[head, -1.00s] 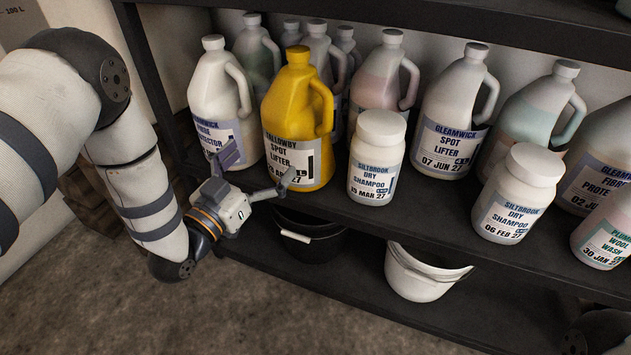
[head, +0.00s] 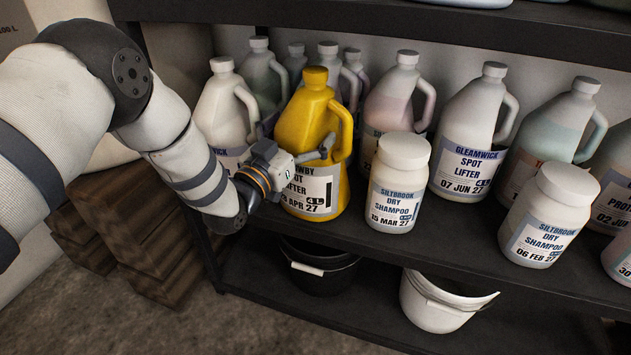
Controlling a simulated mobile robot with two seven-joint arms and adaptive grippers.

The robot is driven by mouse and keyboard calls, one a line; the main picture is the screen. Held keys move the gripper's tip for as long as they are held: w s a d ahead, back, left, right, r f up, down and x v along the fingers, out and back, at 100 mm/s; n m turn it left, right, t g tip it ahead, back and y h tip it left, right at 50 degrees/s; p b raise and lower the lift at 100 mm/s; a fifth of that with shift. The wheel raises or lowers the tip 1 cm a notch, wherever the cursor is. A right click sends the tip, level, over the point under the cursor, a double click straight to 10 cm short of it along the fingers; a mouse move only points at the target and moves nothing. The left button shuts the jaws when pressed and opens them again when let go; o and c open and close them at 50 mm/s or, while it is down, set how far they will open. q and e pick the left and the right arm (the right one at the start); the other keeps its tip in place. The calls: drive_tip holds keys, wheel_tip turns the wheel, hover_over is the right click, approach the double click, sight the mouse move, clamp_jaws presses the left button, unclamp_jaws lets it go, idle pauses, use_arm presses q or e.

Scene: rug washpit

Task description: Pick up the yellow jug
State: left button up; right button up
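The yellow jug (head: 307,115) stands upright on the upper shelf in the head view, with its handle on the right and a white label on its front. My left gripper (head: 298,146) is up against the front of the jug, its body covering the left part of the label. One finger is splayed out to the right across the jug's front, its tip near the lower part of the handle. The other finger is mostly hidden, so contact with the jug is not clear. My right gripper is not in view.
A white jug (head: 222,110) stands close to the left, and a white dry shampoo tub (head: 398,185) close to the right. More jugs stand behind and to the right. Below are a black bucket (head: 320,275) and a white bucket (head: 440,305). The shelf above (head: 400,25) limits height.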

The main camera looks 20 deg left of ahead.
use_arm(q)
drive_tip(key=c, duration=1.3)
drive_tip(key=shift+r, duration=0.1)
drive_tip(key=shift+c, duration=0.2)
